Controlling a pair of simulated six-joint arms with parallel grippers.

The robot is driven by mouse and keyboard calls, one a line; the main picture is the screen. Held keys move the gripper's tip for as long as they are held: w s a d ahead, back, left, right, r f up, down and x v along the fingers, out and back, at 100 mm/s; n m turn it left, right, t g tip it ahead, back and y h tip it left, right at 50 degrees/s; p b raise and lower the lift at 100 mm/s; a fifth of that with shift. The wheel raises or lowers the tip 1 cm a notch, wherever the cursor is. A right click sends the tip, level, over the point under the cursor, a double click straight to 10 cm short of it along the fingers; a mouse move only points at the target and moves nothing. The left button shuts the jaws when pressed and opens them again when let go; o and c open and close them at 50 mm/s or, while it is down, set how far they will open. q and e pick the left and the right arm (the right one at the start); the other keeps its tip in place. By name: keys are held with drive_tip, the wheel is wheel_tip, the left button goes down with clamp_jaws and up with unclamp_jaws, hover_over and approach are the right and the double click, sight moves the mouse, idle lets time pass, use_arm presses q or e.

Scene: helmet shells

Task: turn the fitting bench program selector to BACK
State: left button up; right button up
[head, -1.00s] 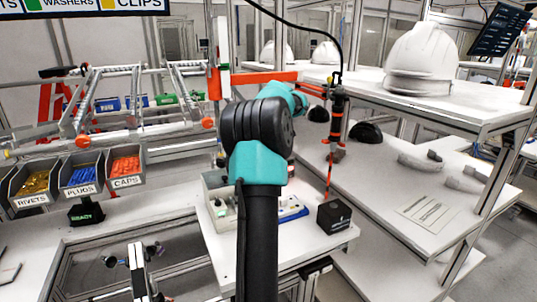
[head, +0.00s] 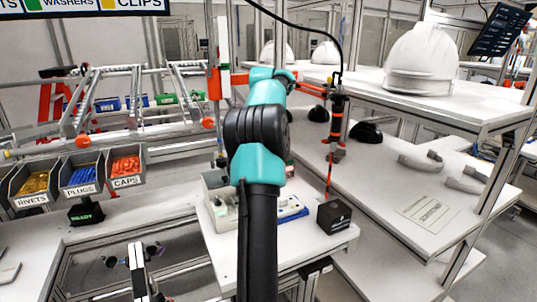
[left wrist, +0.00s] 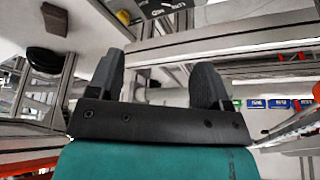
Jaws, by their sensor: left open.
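A black and teal arm of mine rises through the middle of the head view. Its far end bends away, and no gripper fingers can be made out there. In the left wrist view my left gripper (left wrist: 158,78) is open, with its two dark fingers apart and nothing between them. A pale control box (head: 213,190) stands on the white bench (head: 315,242), partly hidden behind the arm. I cannot make out the program selector or its setting.
Bins of rivets (head: 35,184), plugs (head: 82,174) and caps (head: 126,167) stand at the left. A small black box (head: 334,214) sits right of the arm. An orange and black hanging tool (head: 337,125) is near it. White helmets (head: 422,58) stand on the right shelf.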

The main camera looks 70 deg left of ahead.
use_arm(q)
drive_tip(key=shift+f, duration=0.1)
drive_tip(key=x, duration=1.7)
drive_tip(key=shift+f, duration=0.15)
drive_tip(key=c, duration=0.9)
